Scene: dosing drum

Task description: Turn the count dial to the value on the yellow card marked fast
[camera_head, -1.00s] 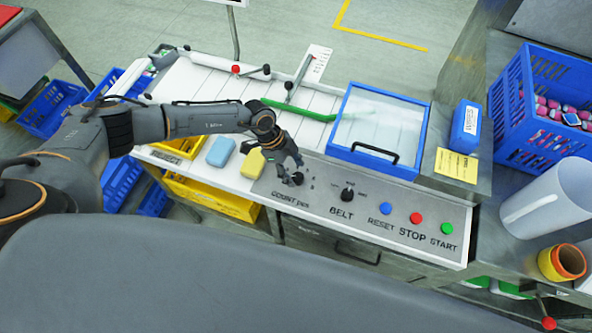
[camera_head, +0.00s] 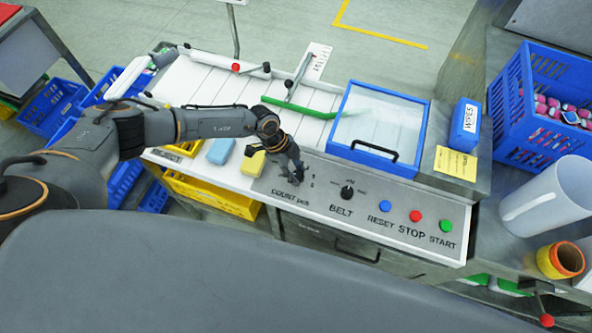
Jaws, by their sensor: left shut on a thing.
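The count dial is at the left end of the grey control panel, above the COUNT label (camera_head: 287,197), and my left gripper (camera_head: 293,181) covers most of it. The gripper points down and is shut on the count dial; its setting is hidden. A yellow card (camera_head: 456,164) with small print lies on the grey surface right of the blue-framed clear cover; its words are too small to read. My right gripper is not in view.
Right of the count dial are the black BELT knob (camera_head: 347,192), blue RESET (camera_head: 386,205), red STOP (camera_head: 416,216) and green START (camera_head: 446,225) buttons. Blue and yellow sponges lie left of the gripper. A jug (camera_head: 548,196) and blue crate (camera_head: 545,90) stand right.

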